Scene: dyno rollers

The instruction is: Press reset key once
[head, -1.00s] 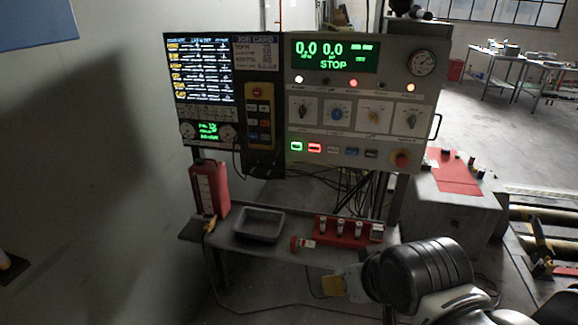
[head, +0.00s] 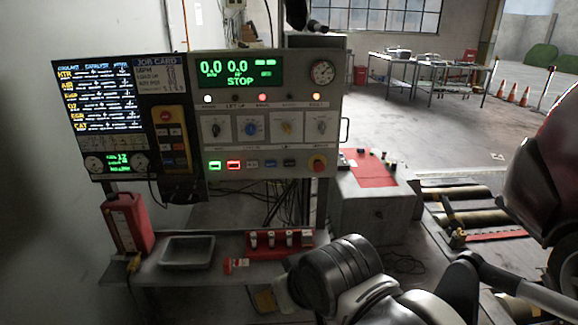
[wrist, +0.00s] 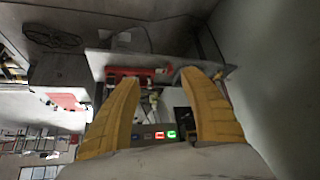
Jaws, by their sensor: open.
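The control panel (head: 262,130) stands upright, with a green display reading 0.0, 0.0 and STOP. Its bottom row holds a lit green key (head: 215,165), a lit red key (head: 234,165), a grey key (head: 252,164), a blue key (head: 270,163) and a dark key (head: 289,162). Their labels are too small to read, so I cannot tell which is reset. My gripper (wrist: 160,76) is open and empty, its two yellow fingers wide apart. In the wrist view, upside down, the lit green key (wrist: 171,134) and red key (wrist: 159,135) show between the fingers. My gripper is apart from the panel, lower.
A red mushroom button (head: 318,163) is at the row's right end. Below, a shelf holds a red jug (head: 127,223), a grey tray (head: 187,252) and a red rack (head: 280,242). A yellow pendant (head: 170,140) hangs left. A red vehicle (head: 545,170) stands right.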

